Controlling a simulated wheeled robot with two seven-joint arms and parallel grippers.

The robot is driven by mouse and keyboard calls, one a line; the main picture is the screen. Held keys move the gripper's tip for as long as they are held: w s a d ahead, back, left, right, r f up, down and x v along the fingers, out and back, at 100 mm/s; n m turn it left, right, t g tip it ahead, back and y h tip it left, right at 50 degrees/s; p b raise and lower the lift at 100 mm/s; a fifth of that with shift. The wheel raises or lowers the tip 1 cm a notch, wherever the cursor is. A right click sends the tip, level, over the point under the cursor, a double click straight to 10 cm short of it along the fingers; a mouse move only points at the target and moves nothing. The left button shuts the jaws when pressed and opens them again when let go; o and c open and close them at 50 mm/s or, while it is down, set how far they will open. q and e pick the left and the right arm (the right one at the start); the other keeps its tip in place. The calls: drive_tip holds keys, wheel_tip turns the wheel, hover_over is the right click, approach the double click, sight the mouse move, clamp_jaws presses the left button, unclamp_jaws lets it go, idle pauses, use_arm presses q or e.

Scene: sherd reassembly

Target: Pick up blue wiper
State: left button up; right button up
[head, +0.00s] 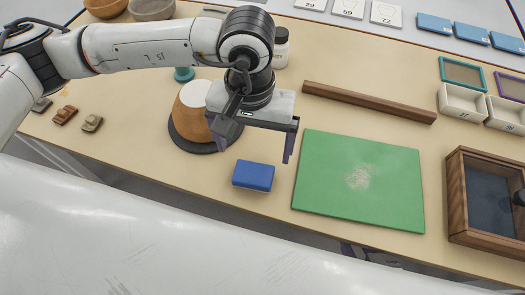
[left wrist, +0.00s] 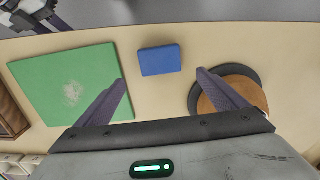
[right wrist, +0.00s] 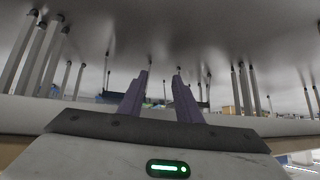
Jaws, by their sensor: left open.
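The blue wiper (head: 253,176) is a small blue block lying flat on the table, just left of the green mat. It also shows in the left wrist view (left wrist: 160,60), beyond and between the fingertips. My left gripper (head: 254,152) is open and empty, above the table and a little behind the wiper, not touching it. Its two purple fingers also show in the left wrist view (left wrist: 161,74). My right gripper (right wrist: 161,75) shows in the right wrist view with its fingers apart and nothing between them. It is low, facing the underside of a table.
A green mat (head: 320,190) with pale crumbs lies right of the wiper. A brown pot (head: 192,120) on a dark round base stands to the left. A wooden bar (head: 368,102) lies behind, and a wooden box (head: 458,190) stands at right. Bare table lies around the wiper.

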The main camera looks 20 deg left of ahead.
use_arm(q)
hover_over(253, 173)
wheel_tip(253, 173, down, 4)
drive_tip(key=shift+f, duration=0.1)
wheel_tip(253, 173, down, 5)
drive_tip(key=shift+s+p, duration=0.1)
drive_tip(key=shift+p, duration=0.7)
drive_tip(key=shift+f, duration=0.25)
drive_tip(key=c, duration=1.2)
drive_tip(key=shift+o, duration=0.2)
wheel_tip(253, 173, up, 10)
drive_tip(key=b, duration=0.1)
use_arm(e)
drive_tip(key=shift+s+f+g, duration=0.15)
drive_tip(key=shift+s, duration=0.5)
drive_tip(key=shift+s+f+g, duration=0.1)
drive_tip(key=shift+s+g, duration=0.05)
drive_tip(key=shift+s, duration=0.45)
